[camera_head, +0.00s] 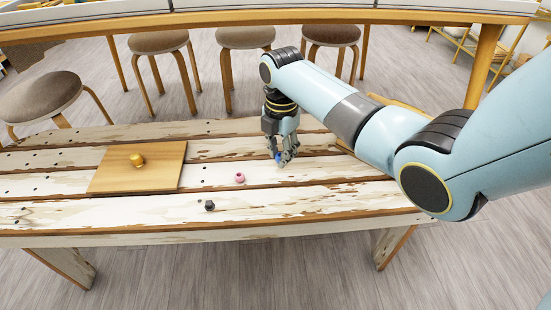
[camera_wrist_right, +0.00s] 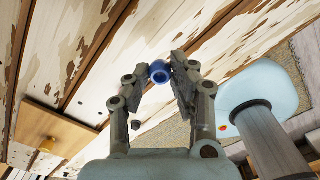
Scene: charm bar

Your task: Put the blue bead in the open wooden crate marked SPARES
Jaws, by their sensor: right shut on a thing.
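The blue bead (camera_head: 278,156) is at the fingertips of my right gripper (camera_head: 284,158), low over the white worn table in the head view. In the right wrist view the blue bead (camera_wrist_right: 160,72) sits between the two fingertips of the right gripper (camera_wrist_right: 162,78), which are shut on it. I cannot tell whether the bead touches the tabletop. A wooden edge (camera_head: 397,103) shows behind my right arm. My arm hides most of it, and I cannot tell if it is the crate. No SPARES marking is readable. My left gripper is not in view.
A pink bead (camera_head: 240,177) and a dark bead (camera_head: 209,205) lie on the table (camera_head: 120,215) left of my right gripper. A wooden board (camera_head: 110,180) at the left carries a yellow bead (camera_head: 137,160). Several stools stand beyond the table.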

